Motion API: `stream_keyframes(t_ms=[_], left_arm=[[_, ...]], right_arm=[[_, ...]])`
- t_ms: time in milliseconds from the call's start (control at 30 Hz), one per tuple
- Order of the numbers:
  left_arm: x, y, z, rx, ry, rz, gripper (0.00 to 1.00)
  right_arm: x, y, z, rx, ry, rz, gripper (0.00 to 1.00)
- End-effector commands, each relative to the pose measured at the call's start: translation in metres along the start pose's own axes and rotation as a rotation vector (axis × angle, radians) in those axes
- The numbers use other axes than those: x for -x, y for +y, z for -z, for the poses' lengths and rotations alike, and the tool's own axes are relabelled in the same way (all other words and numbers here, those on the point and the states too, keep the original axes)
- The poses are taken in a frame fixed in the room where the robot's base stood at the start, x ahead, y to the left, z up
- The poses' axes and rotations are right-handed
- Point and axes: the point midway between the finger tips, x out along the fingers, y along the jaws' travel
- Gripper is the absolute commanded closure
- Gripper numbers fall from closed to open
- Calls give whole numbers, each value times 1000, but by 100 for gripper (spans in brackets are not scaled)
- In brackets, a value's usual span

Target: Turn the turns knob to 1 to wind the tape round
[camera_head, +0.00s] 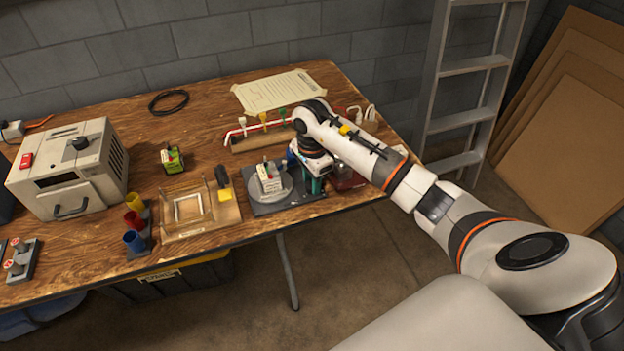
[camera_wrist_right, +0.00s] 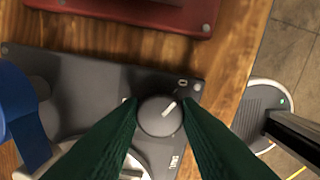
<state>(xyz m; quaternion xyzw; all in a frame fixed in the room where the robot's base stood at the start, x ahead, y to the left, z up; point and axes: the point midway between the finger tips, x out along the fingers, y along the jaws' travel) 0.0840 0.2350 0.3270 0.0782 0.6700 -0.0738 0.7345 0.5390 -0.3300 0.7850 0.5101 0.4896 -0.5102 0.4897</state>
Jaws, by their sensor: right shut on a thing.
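The turns knob (camera_wrist_right: 159,117) is a round grey dial on the dark base plate (camera_wrist_right: 85,85) of the turntable unit. Its white pointer line slants to the upper right, roughly towards the printed 0. Lettering, partly covered, shows below the knob. My right gripper (camera_wrist_right: 160,112) is shut on the knob, a dark green finger on each side. In the head view my right gripper (camera_head: 316,186) is at the right end of the unit, and the knob is hidden. A boxy device sits on the grey turntable (camera_head: 283,191). My left gripper is out of view.
A blue part (camera_wrist_right: 22,115) stands left of the knob. A dark red object (camera_head: 348,178) lies close to the right of my gripper. The table's front edge (camera_wrist_right: 243,85) is near. A clear-walled tray (camera_head: 218,217) stands left of the unit.

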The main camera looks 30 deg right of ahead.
Motion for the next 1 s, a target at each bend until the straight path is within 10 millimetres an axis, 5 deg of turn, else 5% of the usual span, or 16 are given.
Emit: stream_keyframes(t_ms=[367,1000], left_arm=[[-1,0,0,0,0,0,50],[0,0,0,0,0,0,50]], right_arm=[[1,0,-1,-112,-2,0,92],[1,-1,0,-688,-1,0,92]])
